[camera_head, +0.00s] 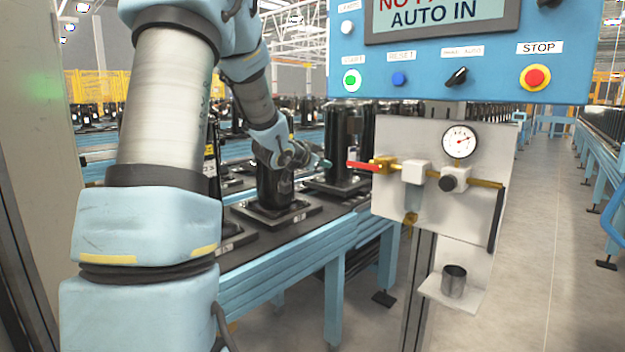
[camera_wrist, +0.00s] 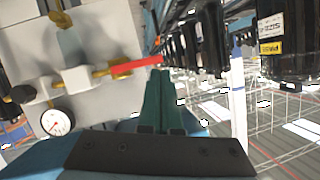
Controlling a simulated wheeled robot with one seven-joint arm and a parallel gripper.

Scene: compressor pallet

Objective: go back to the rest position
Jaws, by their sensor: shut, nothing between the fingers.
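My gripper (camera_head: 322,163) is at the end of my arm, in front of a black compressor and a little left of the red valve handle (camera_head: 364,167). In the wrist view its green fingers (camera_wrist: 163,100) are together with nothing between them. The red handle (camera_wrist: 135,66) shows there just beyond the fingertips; whether they touch it I cannot tell. The handle is on a brass valve (camera_head: 382,165) on a white panel with a pressure gauge (camera_head: 459,141).
A blue control box (camera_head: 440,85) with buttons hangs above the panel. Black compressors (camera_head: 340,140) stand on pallets along a blue conveyor (camera_head: 290,262) behind my arm. A metal cup (camera_head: 453,282) stands on a small shelf below the panel. The aisle floor (camera_head: 545,250) at right is clear.

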